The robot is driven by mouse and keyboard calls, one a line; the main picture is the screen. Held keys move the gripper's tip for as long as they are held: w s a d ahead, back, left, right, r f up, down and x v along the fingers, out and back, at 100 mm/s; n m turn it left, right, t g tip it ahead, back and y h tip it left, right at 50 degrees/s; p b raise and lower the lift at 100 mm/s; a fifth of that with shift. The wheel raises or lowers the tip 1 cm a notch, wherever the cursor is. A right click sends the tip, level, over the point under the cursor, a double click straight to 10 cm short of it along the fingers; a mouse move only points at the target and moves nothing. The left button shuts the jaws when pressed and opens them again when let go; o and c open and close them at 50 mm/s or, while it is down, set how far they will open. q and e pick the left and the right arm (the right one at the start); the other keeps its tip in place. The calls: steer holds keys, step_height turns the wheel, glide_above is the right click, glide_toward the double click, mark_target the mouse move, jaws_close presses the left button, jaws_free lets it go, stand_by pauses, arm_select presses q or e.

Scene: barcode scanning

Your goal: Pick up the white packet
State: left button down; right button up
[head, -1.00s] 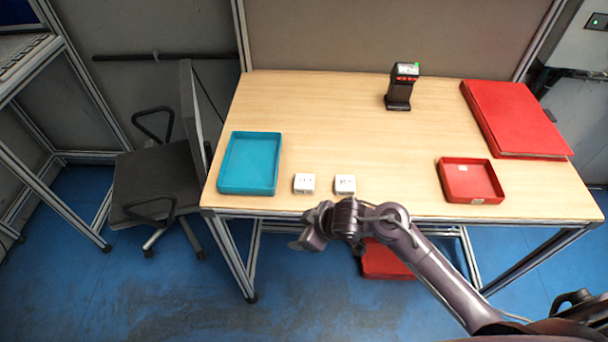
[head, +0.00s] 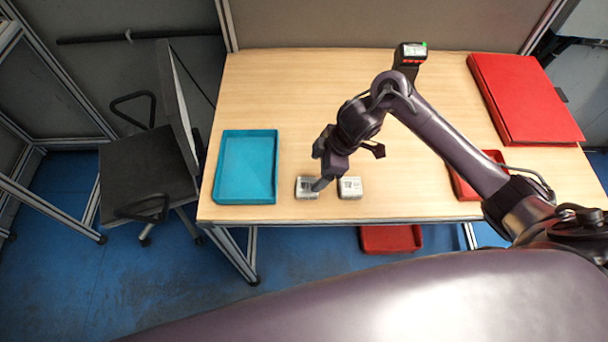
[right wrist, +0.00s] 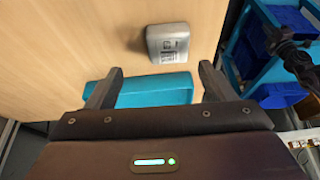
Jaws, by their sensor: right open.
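My left gripper is not in view.
A teal tray (head: 221,190) stands left of the packets and also shows in the right wrist view (right wrist: 150,89). A red tray (head: 463,188) is partly behind my right arm. A scanner (head: 411,55) and a red box (head: 525,98) are farther back.

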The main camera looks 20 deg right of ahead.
mark_target(309, 186)
steer(key=f, duration=0.1)
steer(key=s+a+f+p, duration=0.1)
steer(key=f, duration=0.1)
steer(key=shift+s+a+f+p, duration=0.25)
steer(key=shift+a+f+p, duration=0.05)
steer(key=shift+f+p, duration=0.1)
steer(key=shift+w+a+f, duration=0.2)
steer(key=shift+f, duration=0.3)
steer(key=shift+w+a+f, duration=0.15)
steer(key=shift+w+f, duration=0.05)
steer(key=shift+f, duration=0.3)
steer(key=shift+w+f, duration=0.1)
steer(key=shift+f, duration=0.15)
steer(key=shift+r, duration=0.1)
steer(key=c, duration=0.4)
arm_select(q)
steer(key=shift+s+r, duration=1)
arm_select(e)
steer(key=c, duration=0.8)
